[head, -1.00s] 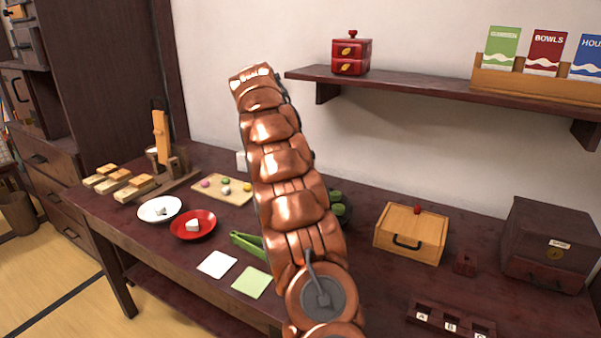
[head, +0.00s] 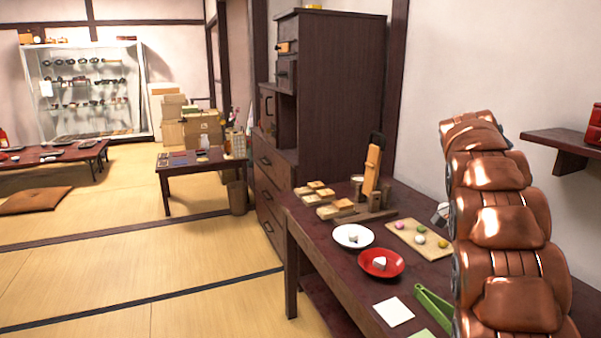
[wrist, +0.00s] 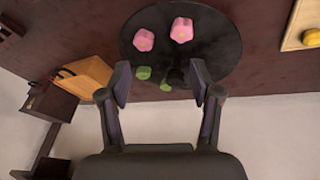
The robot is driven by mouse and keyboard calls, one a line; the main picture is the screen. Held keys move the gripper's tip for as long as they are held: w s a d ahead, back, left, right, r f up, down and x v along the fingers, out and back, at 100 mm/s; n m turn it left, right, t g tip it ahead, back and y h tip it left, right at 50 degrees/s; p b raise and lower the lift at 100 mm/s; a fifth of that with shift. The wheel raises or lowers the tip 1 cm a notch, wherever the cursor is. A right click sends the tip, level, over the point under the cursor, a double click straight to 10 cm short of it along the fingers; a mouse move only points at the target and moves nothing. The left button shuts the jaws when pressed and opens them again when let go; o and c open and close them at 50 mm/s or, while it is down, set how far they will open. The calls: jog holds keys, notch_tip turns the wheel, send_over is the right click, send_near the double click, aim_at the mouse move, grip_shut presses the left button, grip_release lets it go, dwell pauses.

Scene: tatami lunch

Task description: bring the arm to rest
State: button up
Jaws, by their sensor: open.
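My copper-coloured arm (head: 503,230) stands raised over the dark table at the right of the head view; the gripper itself is hidden there behind or beyond the arm. In the wrist view my gripper (wrist: 161,85) is open, with nothing between its fingers. Past its fingertips a round black plate (wrist: 190,28) holds pink sweets (wrist: 182,30) and green pieces (wrist: 143,73). The fingertips overlap the plate's edge in the picture; I cannot tell how far apart they are.
On the dark table stand a white plate (head: 341,243), a red plate (head: 372,272), a board of sweets (head: 437,251), green tongs (head: 434,308) and small wooden boxes (head: 329,203). A wall shelf (head: 556,145) is right of the arm. The tatami floor (head: 140,265) at left is open.

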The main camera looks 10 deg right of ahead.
jog(key=s+a+f+n+y, duration=0.1)
jog(key=s+a+f+n, duration=0.1)
jog(key=s+a+n, duration=0.55)
jog(key=s+a+f+n+y, duration=0.1)
jog(key=s+a+f+n, duration=0.3)
jog(key=a, duration=0.7)
jog(key=s+a+f+n+y, duration=0.1)
jog(key=s+a+n, duration=0.2)
jog(key=s+a, duration=0.55)
jog(key=s+a+f+n, duration=0.5)
jog(key=s+a, duration=0.2)
jog(key=s, duration=0.2)
notch_tip(320, 180, up, 23)
jog(key=p, duration=2.1)
jog(key=shift+s+a+p, duration=0.15)
jog(key=shift+s+p, duration=0.2)
jog(key=shift+s, duration=0.1)
